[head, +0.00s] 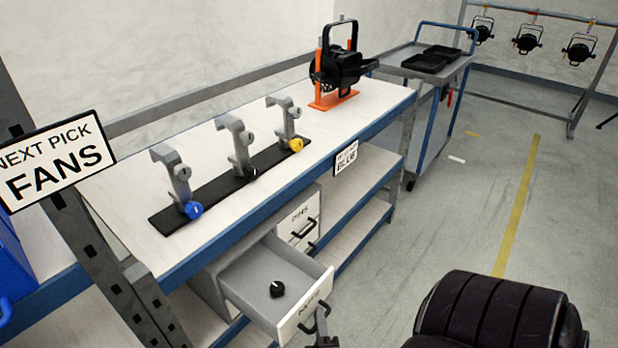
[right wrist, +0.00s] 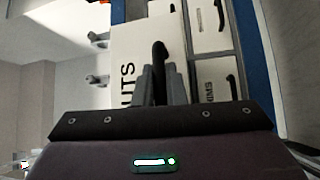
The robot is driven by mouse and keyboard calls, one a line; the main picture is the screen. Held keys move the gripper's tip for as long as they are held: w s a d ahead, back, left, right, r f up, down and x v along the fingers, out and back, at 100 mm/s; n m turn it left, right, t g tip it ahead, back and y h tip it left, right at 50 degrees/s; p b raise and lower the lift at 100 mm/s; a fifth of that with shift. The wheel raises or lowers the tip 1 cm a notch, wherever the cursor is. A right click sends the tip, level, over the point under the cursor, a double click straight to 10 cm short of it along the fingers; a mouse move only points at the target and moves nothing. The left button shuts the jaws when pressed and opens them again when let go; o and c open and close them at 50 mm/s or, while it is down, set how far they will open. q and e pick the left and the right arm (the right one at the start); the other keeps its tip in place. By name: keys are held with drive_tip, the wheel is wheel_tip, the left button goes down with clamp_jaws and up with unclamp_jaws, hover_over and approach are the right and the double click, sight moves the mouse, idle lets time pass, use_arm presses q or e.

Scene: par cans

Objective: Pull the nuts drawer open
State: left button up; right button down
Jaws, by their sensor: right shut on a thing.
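The nuts drawer (head: 305,305) stands pulled out under the workbench, with its grey tray showing and one black nut or knob (head: 277,289) lying inside. Its white front carries the label NUTS, partly hidden in the right wrist view (right wrist: 125,65). Its black handle (right wrist: 160,55) runs between the fingers of my right gripper (right wrist: 162,85), which is shut on it. In the head view the right gripper (head: 326,341) shows only at the bottom edge, by the handle. My left gripper is not in view.
On the workbench (head: 130,195) several clamps stand on a black strip (head: 230,188), and a black lamp (head: 340,65) sits on an orange stand. A trolley (head: 440,70) stands beyond. The floor at right is open.

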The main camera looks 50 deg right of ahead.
drive_tip(key=shift+s, duration=0.3)
drive_tip(key=c, duration=1.8)
unclamp_jaws()
drive_tip(key=shift+o, duration=0.2)
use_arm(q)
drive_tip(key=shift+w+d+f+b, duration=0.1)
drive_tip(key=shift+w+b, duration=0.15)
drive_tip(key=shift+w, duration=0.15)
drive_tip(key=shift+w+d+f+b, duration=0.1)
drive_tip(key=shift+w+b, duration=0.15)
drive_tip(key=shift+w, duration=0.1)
use_arm(e)
drive_tip(key=v, duration=0.7)
drive_tip(key=shift+s+a, duration=0.25)
drive_tip(key=shift+s, duration=0.05)
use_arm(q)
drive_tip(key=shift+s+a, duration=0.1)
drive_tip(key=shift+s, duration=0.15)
